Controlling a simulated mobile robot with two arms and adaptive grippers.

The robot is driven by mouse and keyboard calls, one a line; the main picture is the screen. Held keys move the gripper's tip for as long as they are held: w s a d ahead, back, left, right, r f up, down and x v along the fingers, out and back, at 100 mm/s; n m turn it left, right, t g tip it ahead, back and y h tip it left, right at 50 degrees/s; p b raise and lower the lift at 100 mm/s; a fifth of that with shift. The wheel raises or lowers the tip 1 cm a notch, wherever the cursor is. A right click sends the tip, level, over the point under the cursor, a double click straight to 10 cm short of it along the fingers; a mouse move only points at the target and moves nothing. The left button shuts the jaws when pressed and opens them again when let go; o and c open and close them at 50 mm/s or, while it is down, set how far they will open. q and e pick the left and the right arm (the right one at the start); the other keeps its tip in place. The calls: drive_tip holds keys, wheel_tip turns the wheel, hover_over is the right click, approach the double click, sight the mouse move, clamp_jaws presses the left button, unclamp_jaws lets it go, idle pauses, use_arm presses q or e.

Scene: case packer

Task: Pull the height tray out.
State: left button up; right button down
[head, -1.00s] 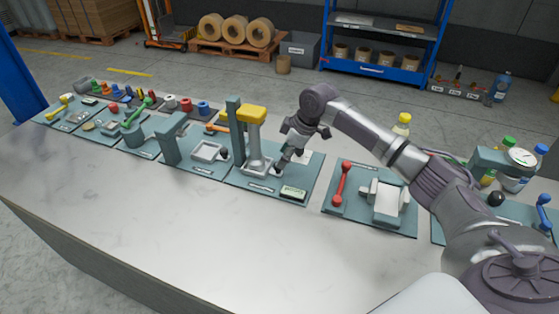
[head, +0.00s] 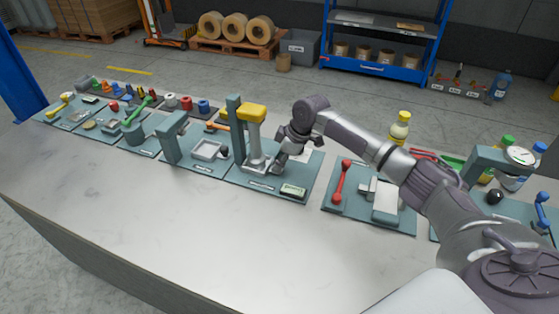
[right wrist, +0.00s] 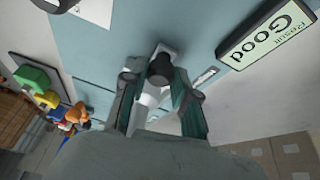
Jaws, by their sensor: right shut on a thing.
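The height tray (head: 253,167) is a pale grey tray low under the yellow-topped gauge (head: 253,112) at the middle station. My right gripper (head: 276,169) is down at the tray's right side. In the right wrist view, its fingers (right wrist: 160,85) are shut on the tray's dark round knob (right wrist: 160,66). The gripper hides the knob and part of the tray in the head view. My left gripper is not in view.
A small display (head: 293,192) sits on the same base plate, just in front of my right gripper; it reads "Result Good". A second tray (head: 208,150) stands to the left. A red lever (head: 341,183) stands to the right. The front worktop (head: 180,230) is clear.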

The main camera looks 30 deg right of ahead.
drive_tip(key=shift+d, duration=0.1)
drive_tip(key=shift+s+d+r+p, duration=0.1)
drive_tip(key=shift+s+d+p, duration=0.15)
drive_tip(key=shift+p, duration=0.1)
drive_tip(key=s+d+p, duration=0.1)
drive_tip(key=s+d, duration=0.1)
drive_tip(key=s, duration=0.1)
drive_tip(key=s+d+p, duration=0.2)
drive_tip(key=s+d, duration=0.1)
drive_tip(key=shift+d+p, duration=0.15)
drive_tip(key=shift+p, duration=0.15)
drive_tip(key=c, duration=1.1)
unclamp_jaws()
drive_tip(key=shift+o, duration=1)
drive_tip(key=shift+s+d, duration=0.1)
drive_tip(key=shift+s, duration=0.05)
